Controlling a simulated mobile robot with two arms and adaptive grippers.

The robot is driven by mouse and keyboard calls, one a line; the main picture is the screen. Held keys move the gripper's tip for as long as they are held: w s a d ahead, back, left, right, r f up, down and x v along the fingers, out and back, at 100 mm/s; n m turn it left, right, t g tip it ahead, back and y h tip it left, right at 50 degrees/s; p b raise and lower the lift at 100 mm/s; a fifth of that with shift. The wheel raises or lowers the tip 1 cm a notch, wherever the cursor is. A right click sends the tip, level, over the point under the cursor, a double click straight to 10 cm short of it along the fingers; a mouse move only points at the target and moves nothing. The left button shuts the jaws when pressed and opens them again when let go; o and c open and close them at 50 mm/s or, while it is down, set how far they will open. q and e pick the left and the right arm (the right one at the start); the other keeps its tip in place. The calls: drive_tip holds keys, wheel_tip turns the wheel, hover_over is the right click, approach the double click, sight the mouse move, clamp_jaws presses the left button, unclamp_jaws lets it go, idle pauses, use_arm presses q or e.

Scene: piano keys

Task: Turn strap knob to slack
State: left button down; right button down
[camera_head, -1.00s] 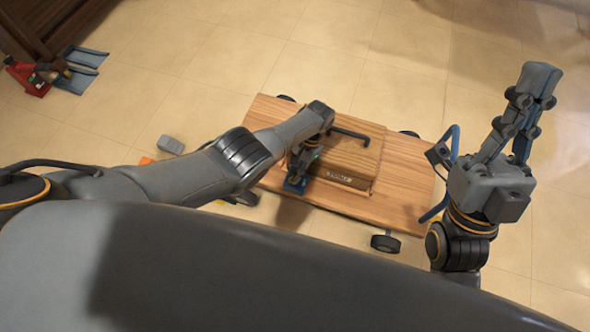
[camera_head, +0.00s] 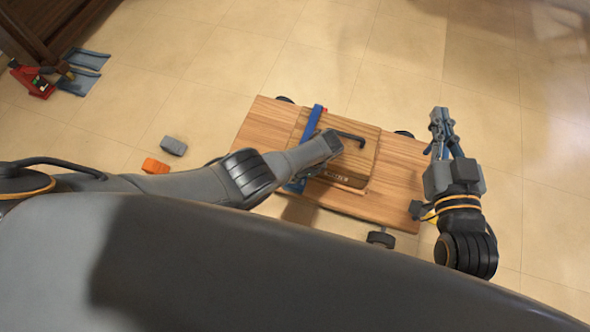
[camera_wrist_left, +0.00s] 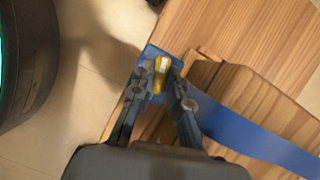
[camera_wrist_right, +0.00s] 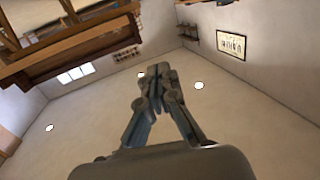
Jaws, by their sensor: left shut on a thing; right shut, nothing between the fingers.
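The yellow strap knob (camera_wrist_left: 160,72) sits in a blue bracket (camera_wrist_left: 150,51) at the edge of a wooden cart, in the left wrist view. My left gripper (camera_wrist_left: 161,88) is shut on the knob, a finger on each side.
Red and blue items (camera_head: 32,82) lie far left. Floor beyond the cart is clear.

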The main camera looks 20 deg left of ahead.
use_arm(q)
drive_tip(key=shift+s+m+t+p, duration=0.1)
drive_tip(key=shift+m+t+p, duration=0.4)
drive_tip(key=shift+m, duration=0.9)
use_arm(e)
wheel_tip(320, 180, down, 7)
drive_tip(key=s+d+g+h, duration=0.1)
drive_tip(key=s+g, duration=0.1)
drive_tip(key=g, duration=0.2)
drive_tip(key=shift+s+d, duration=0.3)
use_arm(q)
drive_tip(key=c, duration=1.3)
unclamp_jaws()
drive_tip(key=shift+r, duration=0.1)
drive_tip(key=shift+d+r, duration=0.25)
drive_tip(key=shift+r, duration=0.15)
drive_tip(key=v, duration=1.1)
